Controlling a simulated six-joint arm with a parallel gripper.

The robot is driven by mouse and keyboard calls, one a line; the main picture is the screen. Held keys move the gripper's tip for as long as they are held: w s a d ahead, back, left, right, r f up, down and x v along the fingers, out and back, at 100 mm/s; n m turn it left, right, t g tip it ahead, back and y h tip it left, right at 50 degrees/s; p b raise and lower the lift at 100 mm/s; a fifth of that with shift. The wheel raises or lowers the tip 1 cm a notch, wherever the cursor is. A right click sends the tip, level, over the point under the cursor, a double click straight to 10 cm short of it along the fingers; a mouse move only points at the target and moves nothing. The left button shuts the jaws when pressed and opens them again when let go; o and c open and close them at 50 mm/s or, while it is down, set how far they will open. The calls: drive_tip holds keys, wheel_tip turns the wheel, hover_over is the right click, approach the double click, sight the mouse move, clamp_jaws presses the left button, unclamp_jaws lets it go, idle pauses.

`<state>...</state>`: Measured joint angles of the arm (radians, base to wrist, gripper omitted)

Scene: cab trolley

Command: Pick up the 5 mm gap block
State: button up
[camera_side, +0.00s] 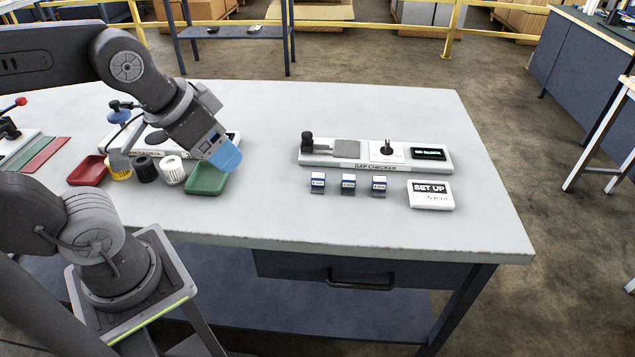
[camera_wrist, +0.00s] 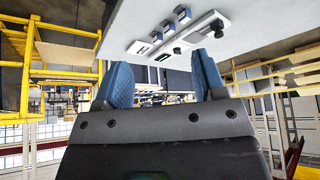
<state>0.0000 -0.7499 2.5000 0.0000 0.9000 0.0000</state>
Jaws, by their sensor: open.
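The blocks also show as a left one (camera_wrist: 157,38), a middle one (camera_wrist: 168,26) and a right one (camera_wrist: 183,14) in the wrist view. My gripper (camera_side: 226,157), with blue fingers, is above the green tray, left of the blocks. In the wrist view its fingers (camera_wrist: 163,78) are apart with nothing between them.
The gap checker (camera_side: 300,158) lies just behind the blocks. A "SET UP" card (camera_side: 431,194) lies to their right. Below my gripper is a green tray (camera_side: 207,178); white (camera_side: 173,170), black (camera_side: 146,169) and yellow cylinders and a red tray (camera_side: 88,171) are left. Table front is clear.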

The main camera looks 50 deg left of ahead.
drive_tip(key=n+g, duration=0.6)
drive_tip(key=n, duration=0.3)
hover_over(319, 174)
drive_tip(key=a, duration=0.1)
wheel_tip(319, 174, down, 10)
wheel_tip(319, 174, down, 8)
drive_tip(key=shift+s+f, duration=0.1)
drive_tip(key=shift+s, duration=0.05)
drive_tip(key=shift+d+f, duration=0.25)
drive_tip(key=shift+f, duration=1.1)
drive_tip(key=shift+d+f, duration=0.2)
drive_tip(key=shift+f, duration=1.15)
drive_tip(key=c, duration=1.1)
